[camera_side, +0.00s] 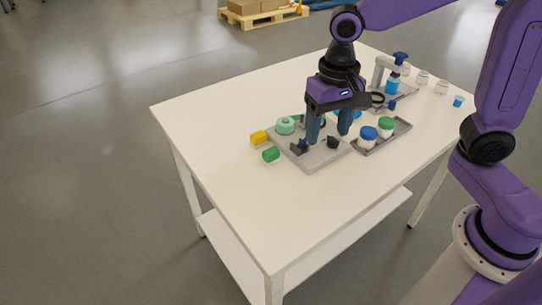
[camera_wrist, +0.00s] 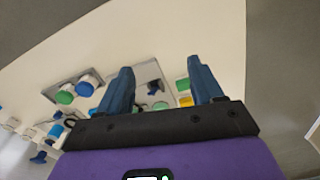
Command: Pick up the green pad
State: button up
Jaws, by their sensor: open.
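The green pad (camera_side: 271,155) is a small green block on the white table, just off the front left edge of the grey tray. In the wrist view the green pad (camera_wrist: 183,83) shows between my fingers, close to the right one. My gripper (camera_side: 328,138) points down above the grey tray, to the right of the pad and apart from it. Its two blue fingers are spread with nothing between them, as the wrist view also shows at the fingertips (camera_wrist: 161,66).
A yellow block (camera_side: 259,138) lies beside the green pad. A second tray (camera_side: 368,149) holds a blue-lidded jar (camera_side: 367,137) and a green-lidded jar (camera_side: 386,127). The table's left and front are clear.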

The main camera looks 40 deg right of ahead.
jog(key=w+a+m, duration=0.2)
jog(key=w+m, duration=0.6)
jog(key=w, duration=0.1)
jog(key=m, duration=0.8)
send_over(271, 151)
jog(key=f, duration=1.4)
jog(key=shift+s, duration=0.35)
jog(key=shift+w+f, duration=0.2)
jog(key=shift+f, duration=1.15)
jog(key=shift+w+f, duration=0.2)
jog(key=shift+f, duration=1.1)
jog(key=c, duration=1.1)
